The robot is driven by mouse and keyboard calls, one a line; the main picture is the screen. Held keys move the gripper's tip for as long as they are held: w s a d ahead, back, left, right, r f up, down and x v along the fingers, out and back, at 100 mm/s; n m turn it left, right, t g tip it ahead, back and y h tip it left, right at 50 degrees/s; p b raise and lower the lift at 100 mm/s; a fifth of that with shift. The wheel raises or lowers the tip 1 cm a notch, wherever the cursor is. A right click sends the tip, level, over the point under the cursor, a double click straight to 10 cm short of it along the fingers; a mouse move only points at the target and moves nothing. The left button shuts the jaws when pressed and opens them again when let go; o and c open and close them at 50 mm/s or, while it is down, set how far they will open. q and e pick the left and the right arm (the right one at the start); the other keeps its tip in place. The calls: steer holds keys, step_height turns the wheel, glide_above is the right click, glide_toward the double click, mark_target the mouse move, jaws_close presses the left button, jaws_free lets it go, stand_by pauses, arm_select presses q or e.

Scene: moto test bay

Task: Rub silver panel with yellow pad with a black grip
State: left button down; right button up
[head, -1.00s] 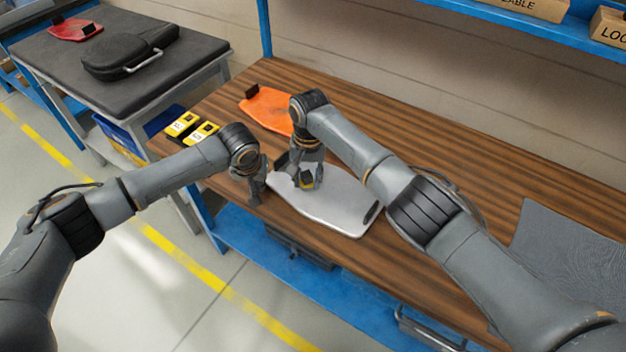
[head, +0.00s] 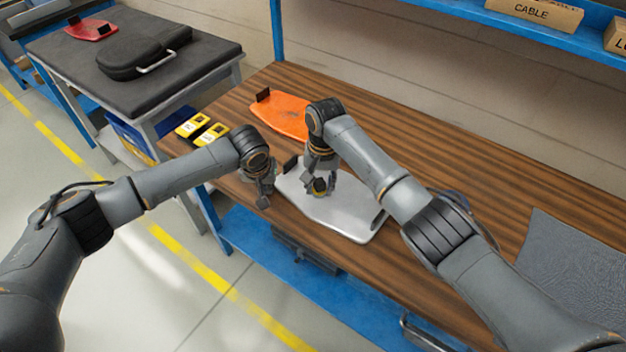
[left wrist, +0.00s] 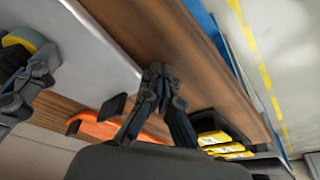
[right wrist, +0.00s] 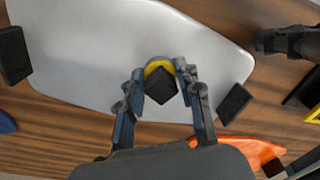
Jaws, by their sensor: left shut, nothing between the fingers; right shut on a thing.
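The silver panel (head: 345,222) lies on the wooden bench, with a dark block at each end; its surface also fills much of the right wrist view (right wrist: 100,50). My right gripper (head: 320,188) is shut on the black grip of the yellow pad (right wrist: 155,66). The pad is over the panel and appears to rest on its surface, towards the panel's left part in the head view. My left gripper (head: 265,200) is shut and empty beside the panel's left end, near the bench's front edge. In the left wrist view its fingers (left wrist: 158,72) come together.
An orange panel (head: 278,115) lies behind the silver one. Yellow-and-black items (head: 203,127) sit at the bench's left end. A grey mat (head: 575,260) lies at right. A side table (head: 75,75) holds a black case (head: 145,52) and red panel (head: 90,30).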

mark_target(322, 183)
steer(key=shift+s+d+f, duration=0.3)
steer(key=shift+s+d, duration=0.05)
steer(key=shift+d, duration=0.1)
steer(key=shift+w+a+r, duration=0.1)
steer(key=shift+w+r, duration=0.05)
steer(key=shift+r, duration=3)
steer(key=shift+r, duration=0.1)
